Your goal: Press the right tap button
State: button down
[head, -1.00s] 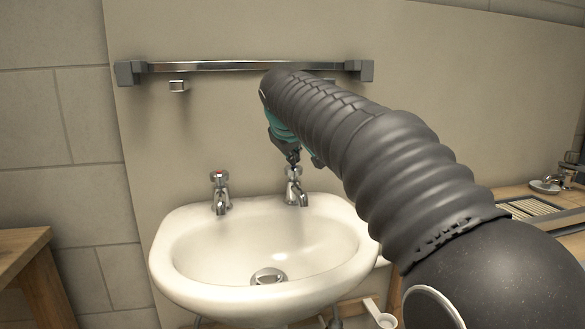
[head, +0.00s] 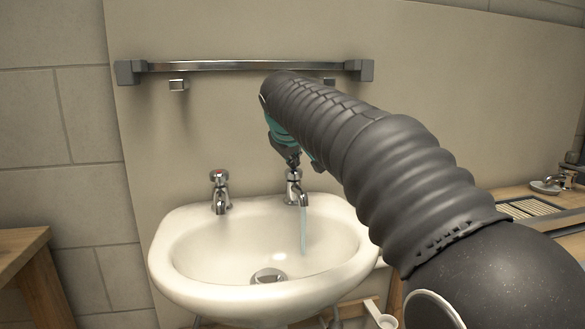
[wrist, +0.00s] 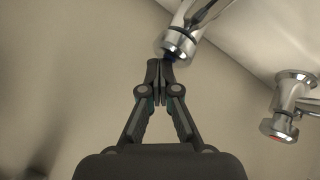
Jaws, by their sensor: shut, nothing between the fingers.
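The right tap (head: 294,191) is chrome and stands on the back rim of the white basin. Water runs from its spout into the bowl. My gripper (head: 291,160) is directly above it, pointing down, with the fingertips at the tap's top. In the wrist view the shut, empty fingers (wrist: 161,64) meet the right tap's button end (wrist: 177,47), where a bit of blue shows. The fingertips look to be touching the button and partly cover it. The left tap (head: 220,192) has a red-marked top and no water flowing; it also shows in the wrist view (wrist: 291,105).
The white basin (head: 165,262) has a drain (head: 267,276) in its bowl. A metal rail (head: 240,66) runs along the wall above. A wooden table (head: 22,245) stands at left and a counter (head: 520,200) at right.

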dwell(0.4)
jog(key=shift+r+p, duration=1.05)
jog(key=shift+p, duration=0.05)
notch_tip(320, 180, up, 3)
jog(key=p, duration=0.2)
jog(key=shift+f+p, duration=0.15)
jog(key=shift+p, duration=0.15)
jog(key=shift+r, duration=1.15)
